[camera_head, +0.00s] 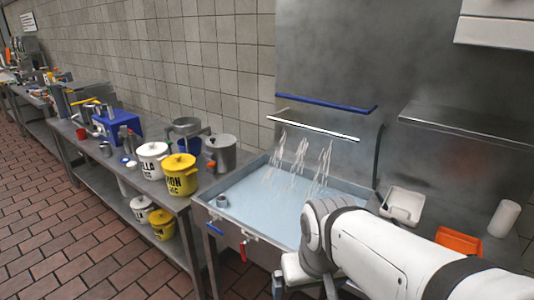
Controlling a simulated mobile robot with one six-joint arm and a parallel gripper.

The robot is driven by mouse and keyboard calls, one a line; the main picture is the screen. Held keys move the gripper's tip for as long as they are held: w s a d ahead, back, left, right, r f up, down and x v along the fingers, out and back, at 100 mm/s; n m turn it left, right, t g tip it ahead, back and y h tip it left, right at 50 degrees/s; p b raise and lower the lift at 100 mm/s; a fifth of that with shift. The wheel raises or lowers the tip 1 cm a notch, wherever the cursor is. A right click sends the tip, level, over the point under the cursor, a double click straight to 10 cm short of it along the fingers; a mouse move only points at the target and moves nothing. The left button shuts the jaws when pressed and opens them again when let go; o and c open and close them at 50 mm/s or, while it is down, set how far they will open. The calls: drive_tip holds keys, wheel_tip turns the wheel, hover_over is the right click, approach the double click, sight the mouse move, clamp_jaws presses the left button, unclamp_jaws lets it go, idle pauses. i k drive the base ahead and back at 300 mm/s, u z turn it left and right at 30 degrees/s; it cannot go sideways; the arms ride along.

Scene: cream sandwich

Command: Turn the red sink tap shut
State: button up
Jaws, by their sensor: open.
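The red sink tap (243,250) is a small red handle hanging down on the front face of the metal sink (262,252). A blue tap handle (215,230) lies to its left on the same face, turned more sideways. Water (322,165) falls in several streams from a white bar (318,124) into the sink, where light blue water stands. My gripper (302,289) is at the bottom of the view, to the right of the red tap and apart from it. It is open, with its lower end cut off by the frame. My white arm hides the sink's right front.
A metal bench left of the sink holds a yellow pot (180,178), a white pot (152,162) and a blue box (115,127). A white container (403,205) and an orange object (459,241) lie right of the sink. Brick floor (95,255) is clear at lower left.

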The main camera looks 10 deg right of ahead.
sight(242, 245)
drive_tip(key=u, duration=0.8)
drive_tip(key=i, duration=0.4)
drive_tip(key=u, duration=0.5)
